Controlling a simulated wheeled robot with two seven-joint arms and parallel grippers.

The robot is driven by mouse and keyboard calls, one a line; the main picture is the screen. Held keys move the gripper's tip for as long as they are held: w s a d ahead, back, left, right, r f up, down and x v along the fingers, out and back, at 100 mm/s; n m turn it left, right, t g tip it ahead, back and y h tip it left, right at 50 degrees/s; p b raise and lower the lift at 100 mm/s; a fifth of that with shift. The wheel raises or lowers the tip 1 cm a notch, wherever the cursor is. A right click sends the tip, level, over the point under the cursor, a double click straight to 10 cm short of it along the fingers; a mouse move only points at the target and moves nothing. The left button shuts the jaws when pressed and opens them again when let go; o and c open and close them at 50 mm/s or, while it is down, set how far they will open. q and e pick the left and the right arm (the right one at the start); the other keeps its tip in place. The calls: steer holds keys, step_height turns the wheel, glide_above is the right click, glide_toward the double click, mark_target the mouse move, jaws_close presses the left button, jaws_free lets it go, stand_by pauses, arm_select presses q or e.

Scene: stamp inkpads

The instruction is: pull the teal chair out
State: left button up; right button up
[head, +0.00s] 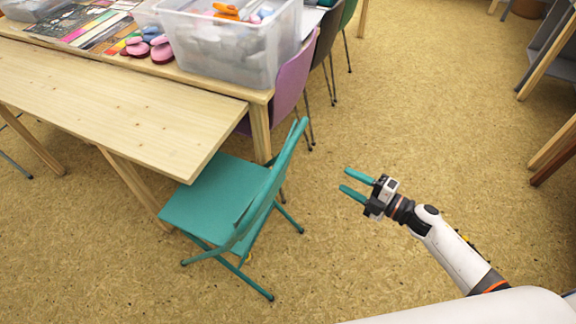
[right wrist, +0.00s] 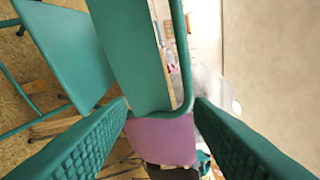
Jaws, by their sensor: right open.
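The teal chair (head: 213,196) stands upright at the near corner of the wooden table (head: 120,105). Its seat shows partly beyond the tabletop edge, and its backrest faces right, toward my right arm. My right gripper (head: 347,179) has teal fingers, is open and empty, and is apart from the chair, to the right of the backrest. In the right wrist view, the chair's backrest (right wrist: 137,55) shows ahead, with its frame edge between the two spread fingers. The seat (right wrist: 65,45) shows at upper left. My left gripper is not in view.
A purple chair (head: 292,75) stands behind the teal chair, with darker chairs beyond it along the table. A clear plastic bin (head: 225,50) and pink inkpads (head: 138,48) sit on the tabletop. Wooden furniture legs (head: 552,145) stand at far right. The floor around my gripper is clear.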

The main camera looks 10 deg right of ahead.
step_height(320, 180, up, 4)
steer(key=s+a+n+g+y, duration=0.1)
steer(key=a+n+g+y, duration=0.15)
steer(key=n, duration=0.25)
glide_toward(282, 158)
steer(key=shift+y, duration=0.25)
steer(key=x, duration=0.3)
steer(key=f+x, duration=0.1)
steer(key=x, duration=0.2)
steer(key=w+x, duration=0.1)
steer(key=x, duration=0.2)
steer(key=shift+w+d+f+b, duration=0.1)
steer(key=shift+f+b, duration=0.1)
steer(key=shift+b, duration=0.15)
steer(key=shift+w+a, duration=0.2)
steer(key=shift+a, duration=0.25)
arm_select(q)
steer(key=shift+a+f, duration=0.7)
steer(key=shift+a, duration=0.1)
arm_select(e)
jaws_close()
